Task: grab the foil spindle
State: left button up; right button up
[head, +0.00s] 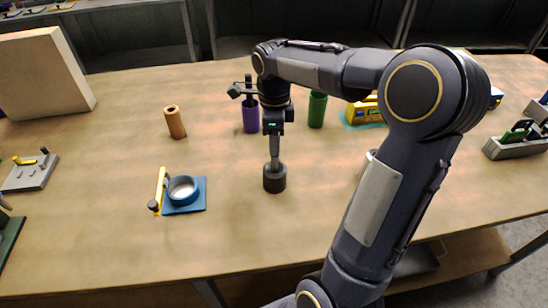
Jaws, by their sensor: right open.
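My right gripper (274,158) points straight down near the middle of the table, with its fingers seen edge-on. It is open. Its fingertips are at the top of a short dark cylinder (274,180), which looks like the foil spindle's knob or base; I cannot tell whether they touch it. Behind the gripper stands a purple roll (250,120), with a black cross-shaped part showing above it that may be part of my wrist. My left gripper is not in view.
An orange-brown roll (174,122) and a green roll (317,110) stand farther back. A blue plate (197,195) with a ring and yellow bar lies left of the gripper. A yellow box (364,111) and grey holder (515,147) are at right.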

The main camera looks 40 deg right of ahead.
jog(key=shift+f, duration=0.4)
jog(key=shift+c, duration=0.4)
grip_shut()
jog(key=shift+r, duration=0.2)
